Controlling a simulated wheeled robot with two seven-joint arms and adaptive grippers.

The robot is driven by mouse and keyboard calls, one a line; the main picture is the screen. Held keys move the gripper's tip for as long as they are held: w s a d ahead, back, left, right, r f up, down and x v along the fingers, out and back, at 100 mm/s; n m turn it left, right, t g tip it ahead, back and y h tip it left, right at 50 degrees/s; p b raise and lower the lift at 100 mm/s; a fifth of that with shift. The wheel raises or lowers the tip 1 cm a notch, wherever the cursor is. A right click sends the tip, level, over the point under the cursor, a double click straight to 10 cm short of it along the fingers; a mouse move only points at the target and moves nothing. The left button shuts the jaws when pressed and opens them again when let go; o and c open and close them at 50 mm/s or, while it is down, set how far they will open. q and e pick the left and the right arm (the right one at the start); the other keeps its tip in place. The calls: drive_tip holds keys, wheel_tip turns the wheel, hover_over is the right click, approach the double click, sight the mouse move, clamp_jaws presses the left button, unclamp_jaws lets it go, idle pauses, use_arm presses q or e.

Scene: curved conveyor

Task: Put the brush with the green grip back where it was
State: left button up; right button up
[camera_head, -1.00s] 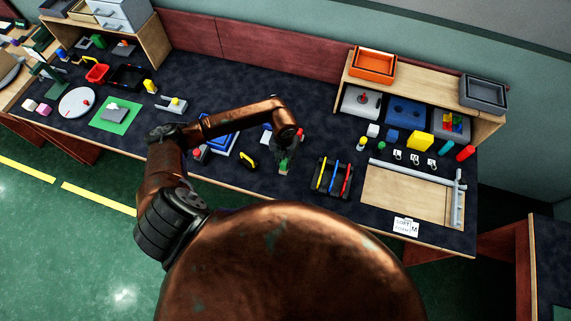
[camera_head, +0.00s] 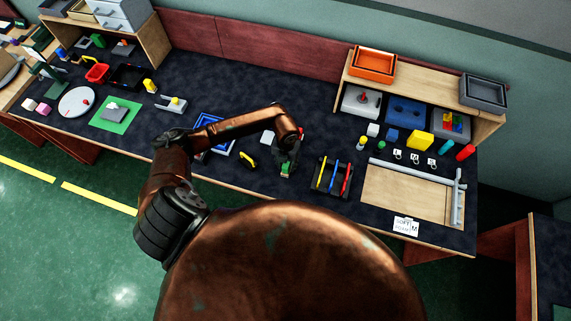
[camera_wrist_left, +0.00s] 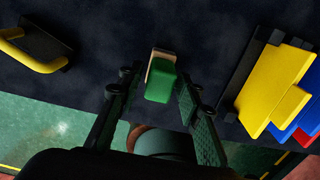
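The brush with the green grip (camera_head: 285,169) is on the dark bench top near its front edge. In the left wrist view the green grip (camera_wrist_left: 160,88) shows with a pale wooden part beside it. My left gripper (camera_head: 286,162) is over the brush in the head view. In the left wrist view its fingers (camera_wrist_left: 156,84) are apart, with the brush between the tips. A gap shows on the left side; the right finger is very close, and I cannot tell whether it touches. My right gripper is not in view.
A black rack (camera_head: 320,187) with yellow, blue and red pieces stands close to the right of the brush. A yellow-handled black object (camera_head: 247,160) lies to the left. A wooden board (camera_head: 405,194) lies at the right.

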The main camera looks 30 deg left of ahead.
use_arm(q)
drive_tip(key=shift+o, duration=0.6)
drive_tip(key=shift+r, duration=0.1)
wheel_tip(320, 180, up, 12)
drive_tip(key=shift+s, duration=0.1)
